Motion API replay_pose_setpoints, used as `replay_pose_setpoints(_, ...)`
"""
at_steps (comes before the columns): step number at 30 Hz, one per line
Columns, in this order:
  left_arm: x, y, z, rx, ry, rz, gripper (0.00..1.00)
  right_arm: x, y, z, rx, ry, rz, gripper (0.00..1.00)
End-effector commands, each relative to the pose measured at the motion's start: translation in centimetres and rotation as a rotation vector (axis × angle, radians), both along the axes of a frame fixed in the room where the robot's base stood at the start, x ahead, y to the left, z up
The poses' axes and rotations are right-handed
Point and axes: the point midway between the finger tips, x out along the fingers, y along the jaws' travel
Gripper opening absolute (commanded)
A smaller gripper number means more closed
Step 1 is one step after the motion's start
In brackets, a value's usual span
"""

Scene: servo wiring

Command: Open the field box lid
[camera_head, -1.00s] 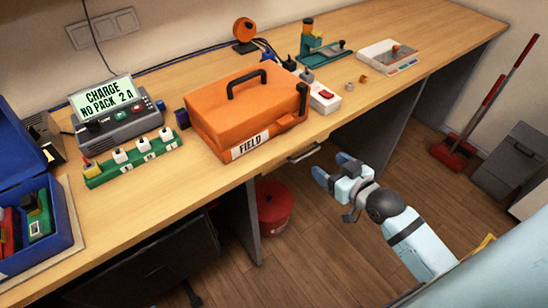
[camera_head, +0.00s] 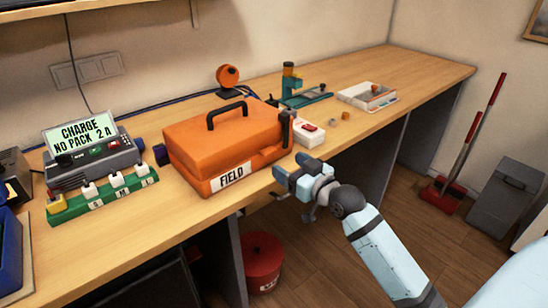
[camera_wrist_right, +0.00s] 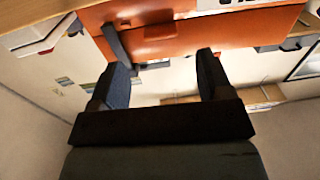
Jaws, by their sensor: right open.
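The orange field box (camera_head: 225,147) sits closed on the wooden bench, with a black handle (camera_head: 227,112) on its lid and a white FIELD label (camera_head: 231,177) on its front. A dark latch-like piece (camera_head: 286,128) stands at its right front corner. My right gripper (camera_head: 291,178) is open and empty, just in front of the bench edge, below and right of the box front. In the right wrist view the orange box (camera_wrist_right: 240,30) fills the top, beyond the two open fingers (camera_wrist_right: 158,78). The left gripper is not in view.
A charger (camera_head: 95,158) and a green strip with white plugs (camera_head: 103,195) stand left of the box. A red-switch block (camera_head: 309,134), a teal stand (camera_head: 300,90) and a white tray (camera_head: 366,97) are to the right. A red bin (camera_head: 263,262) is below the bench.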

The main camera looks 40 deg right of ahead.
Motion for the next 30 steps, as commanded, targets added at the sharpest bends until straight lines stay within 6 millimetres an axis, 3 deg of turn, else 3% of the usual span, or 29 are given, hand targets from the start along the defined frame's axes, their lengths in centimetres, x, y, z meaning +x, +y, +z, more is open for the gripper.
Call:
replay_pose_setpoints(3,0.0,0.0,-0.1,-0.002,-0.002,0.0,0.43,2.4,0.3,0.0,0.001,-0.002,-0.001,0.72)
replay_pose_setpoints(9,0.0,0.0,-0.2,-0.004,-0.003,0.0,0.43,5.1,0.6,0.0,-0.001,0.0,-0.001,0.72)
replay_pose_setpoints(22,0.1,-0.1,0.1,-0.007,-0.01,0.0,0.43,6.1,0.8,0.0,-0.001,0.001,0.0,0.72)
replay_pose_setpoints(30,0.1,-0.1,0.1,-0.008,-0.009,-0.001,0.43,6.0,0.8,0.0,-0.001,0.001,0.0,0.13)
